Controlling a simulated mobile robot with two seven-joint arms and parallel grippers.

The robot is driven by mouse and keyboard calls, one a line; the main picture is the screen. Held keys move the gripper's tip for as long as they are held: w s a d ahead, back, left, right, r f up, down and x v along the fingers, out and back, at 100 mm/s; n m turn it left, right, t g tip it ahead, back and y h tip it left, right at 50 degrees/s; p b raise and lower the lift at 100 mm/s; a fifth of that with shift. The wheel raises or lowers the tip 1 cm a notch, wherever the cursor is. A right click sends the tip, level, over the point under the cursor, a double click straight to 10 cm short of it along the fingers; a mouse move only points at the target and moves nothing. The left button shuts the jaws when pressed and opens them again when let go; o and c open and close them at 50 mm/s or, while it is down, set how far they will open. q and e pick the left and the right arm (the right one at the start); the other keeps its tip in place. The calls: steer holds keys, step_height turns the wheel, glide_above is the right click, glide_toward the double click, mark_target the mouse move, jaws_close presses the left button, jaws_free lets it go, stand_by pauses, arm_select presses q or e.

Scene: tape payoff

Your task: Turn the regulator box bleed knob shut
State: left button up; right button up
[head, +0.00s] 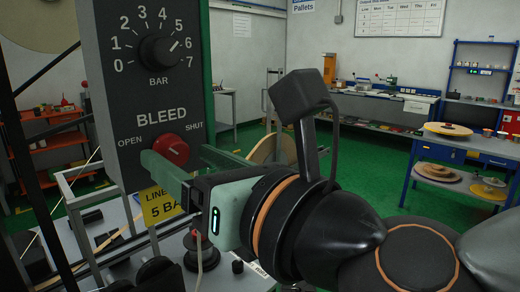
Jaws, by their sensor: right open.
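The dark regulator box (119,88) stands upright at the left of the head view. Its red bleed knob (172,147) sits low on the front face, between the words OPEN at left and SHUT at right. A small pale mark shows on the knob, but I cannot tell its exact direction. My right gripper (177,157) comes in from the right. Its green fingers are open, one on the near left side of the knob and one on the far right side. I cannot tell whether they touch it. My left gripper is not in view.
Above is a black BAR dial (160,51), its pointer near 6. A yellow label (160,205) reading LINE and 5 BA hangs below the box, partly covered. A grey bench top (232,277) with black fittings lies below. Tables and shelves stand far back on green floor.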

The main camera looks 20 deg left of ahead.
steer(key=shift+w+a, duration=0.25)
steer(key=shift+a, duration=0.25)
jaws_close()
stand_by(0.3)
